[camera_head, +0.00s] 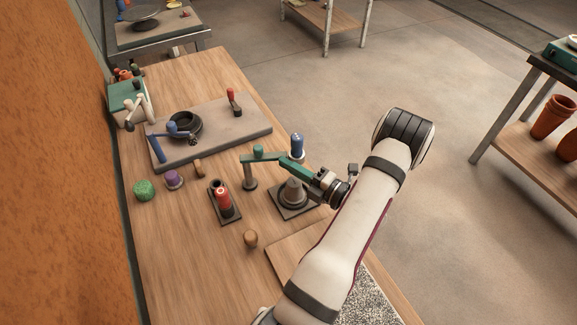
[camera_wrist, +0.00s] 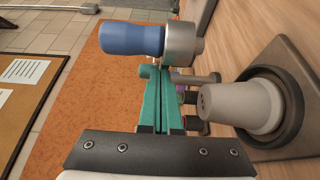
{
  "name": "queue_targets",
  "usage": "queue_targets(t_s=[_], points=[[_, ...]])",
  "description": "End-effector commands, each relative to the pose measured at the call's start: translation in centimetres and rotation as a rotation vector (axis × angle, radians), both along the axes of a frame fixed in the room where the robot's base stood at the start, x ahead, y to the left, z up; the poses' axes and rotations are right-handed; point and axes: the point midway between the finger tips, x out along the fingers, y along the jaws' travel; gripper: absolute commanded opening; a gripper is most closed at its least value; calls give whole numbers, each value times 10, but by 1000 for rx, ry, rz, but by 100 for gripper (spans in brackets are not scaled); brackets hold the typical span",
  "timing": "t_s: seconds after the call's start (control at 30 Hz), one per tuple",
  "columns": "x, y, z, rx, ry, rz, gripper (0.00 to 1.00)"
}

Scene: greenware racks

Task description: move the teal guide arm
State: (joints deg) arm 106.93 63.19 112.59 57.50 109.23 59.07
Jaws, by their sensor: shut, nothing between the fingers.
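The teal guide arm (camera_head: 262,157) is a thin teal bar on a grey post (camera_head: 250,178), with a rounded teal knob (camera_head: 258,149) on top. My gripper (camera_head: 284,163) has teal fingers and reaches in from the right, its tips at the bar's right end. In the wrist view my gripper (camera_wrist: 165,75) shows its fingers shut together with nothing between them. A teal rounded piece, probably the knob (camera_wrist: 146,71), shows just left of the tips. The fingers hide much of the guide arm there, and I cannot tell whether they touch it.
A blue handle with a metal collar (camera_head: 297,146) stands just behind my fingers. A grey cone on a square base (camera_head: 293,191) is below them. A grey slab (camera_head: 220,137) carries a blue arm (camera_head: 157,150) and dark bowl (camera_head: 186,123).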

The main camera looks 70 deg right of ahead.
Motion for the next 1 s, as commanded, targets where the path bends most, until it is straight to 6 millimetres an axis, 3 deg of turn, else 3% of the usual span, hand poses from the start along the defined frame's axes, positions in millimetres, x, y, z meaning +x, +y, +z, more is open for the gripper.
queue_targets(t_s=[0.37,1.0], points=[[1,-8,0,-2,1,69,0],[11,-42,-1,-2,2,371,0]])
